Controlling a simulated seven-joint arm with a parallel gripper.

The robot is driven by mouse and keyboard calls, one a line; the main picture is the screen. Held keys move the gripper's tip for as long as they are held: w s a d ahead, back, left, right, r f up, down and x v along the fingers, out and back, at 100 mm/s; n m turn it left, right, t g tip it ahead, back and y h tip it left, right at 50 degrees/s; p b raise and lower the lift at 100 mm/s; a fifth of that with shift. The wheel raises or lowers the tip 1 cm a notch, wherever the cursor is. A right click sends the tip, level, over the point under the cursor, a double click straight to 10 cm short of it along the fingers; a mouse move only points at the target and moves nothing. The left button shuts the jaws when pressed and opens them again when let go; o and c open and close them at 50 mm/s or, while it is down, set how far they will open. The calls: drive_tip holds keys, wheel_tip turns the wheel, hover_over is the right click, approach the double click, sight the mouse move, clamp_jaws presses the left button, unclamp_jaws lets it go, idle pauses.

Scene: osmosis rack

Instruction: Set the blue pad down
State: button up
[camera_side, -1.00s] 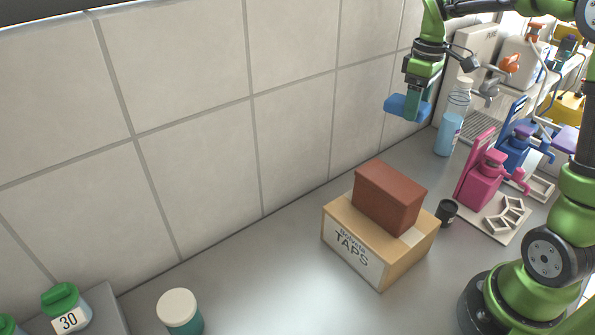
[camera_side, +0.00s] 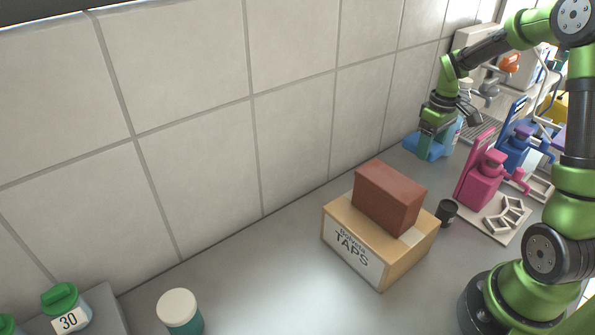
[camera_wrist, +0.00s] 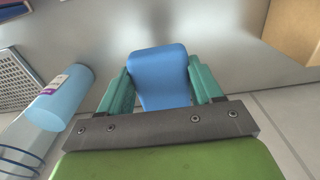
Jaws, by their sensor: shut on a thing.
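The blue pad (camera_side: 424,147) is in my gripper, low over the grey counter near the tiled wall in the side view. In the wrist view the blue pad (camera_wrist: 160,78) sits between the two teal fingers, which touch its sides. My gripper (camera_side: 430,133) points down in the side view; its fingers (camera_wrist: 160,85) are shut on the pad. I cannot tell whether the pad's underside touches the counter.
A clear bottle with blue liquid (camera_wrist: 65,95) stands close beside my gripper. A cardboard box (camera_side: 392,262) with a red-brown block (camera_side: 390,195) on it stands nearer the camera. A pink dispenser (camera_side: 484,180) and a black cup (camera_side: 446,211) are to the right.

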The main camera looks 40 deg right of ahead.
sight(420, 182)
wheel_tip(420, 182, down, 9)
drive_tip(key=shift+r, duration=0.1)
idle(0.3)
drive_tip(key=shift+f, duration=0.2)
drive_tip(key=o, duration=1)
